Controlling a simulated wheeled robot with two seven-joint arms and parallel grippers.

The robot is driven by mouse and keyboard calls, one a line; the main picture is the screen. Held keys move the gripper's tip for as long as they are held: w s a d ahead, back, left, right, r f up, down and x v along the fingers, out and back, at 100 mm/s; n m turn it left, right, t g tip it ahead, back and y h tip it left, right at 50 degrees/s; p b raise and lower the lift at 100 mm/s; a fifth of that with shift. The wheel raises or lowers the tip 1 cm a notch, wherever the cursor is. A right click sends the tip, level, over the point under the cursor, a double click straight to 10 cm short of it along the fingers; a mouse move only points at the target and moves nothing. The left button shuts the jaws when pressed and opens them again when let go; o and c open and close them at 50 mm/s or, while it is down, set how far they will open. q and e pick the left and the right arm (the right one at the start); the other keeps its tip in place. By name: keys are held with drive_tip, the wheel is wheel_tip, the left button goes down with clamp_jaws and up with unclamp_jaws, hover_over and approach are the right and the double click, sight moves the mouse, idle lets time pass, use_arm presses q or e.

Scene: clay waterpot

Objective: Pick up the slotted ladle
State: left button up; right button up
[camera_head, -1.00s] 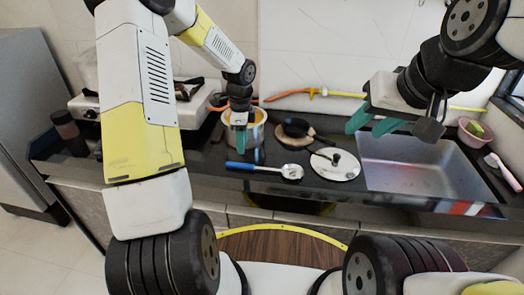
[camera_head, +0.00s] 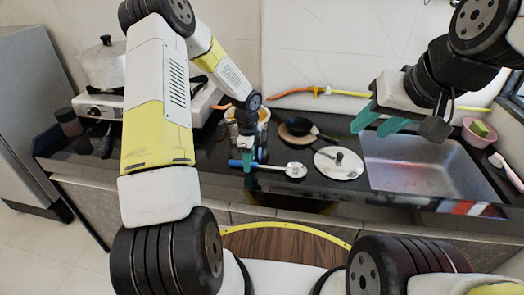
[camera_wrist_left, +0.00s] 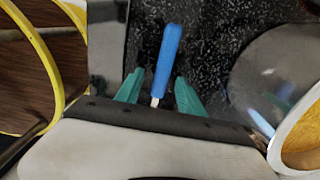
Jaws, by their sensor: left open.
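The slotted ladle (camera_head: 295,170) lies on the dark counter near its front edge, its metal head to the right and its blue handle to the left. My left gripper (camera_head: 247,161) is low over the ladle's handle. In the left wrist view the blue handle (camera_wrist_left: 167,58) runs between the two green fingers of my open left gripper (camera_wrist_left: 160,92), with a gap on both sides. The ladle's head is out of that view. My right gripper (camera_head: 378,121) is open and empty above the left edge of the sink.
A round lid (camera_head: 339,176) lies just right of the ladle. The sink (camera_head: 420,170) is at the right, the stove with a large pot (camera_head: 101,66) at the left.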

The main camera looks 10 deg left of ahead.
use_arm(q)
clamp_jaws()
drive_tip(key=shift+r, duration=0.55)
drive_tip(key=r, duration=0.1)
drive_tip(key=s+r, duration=0.1)
drive_tip(key=shift+d+r, duration=0.2)
drive_tip(key=shift+r, duration=0.1)
drive_tip(key=s+d, duration=0.2)
drive_tip(key=s, duration=0.5)
drive_tip(key=s+d+r, duration=0.1)
drive_tip(key=s+d, duration=0.2)
drive_tip(key=s, duration=0.4)
drive_tip(key=shift+d+r, duration=0.15)
drive_tip(key=shift+d, duration=0.1)
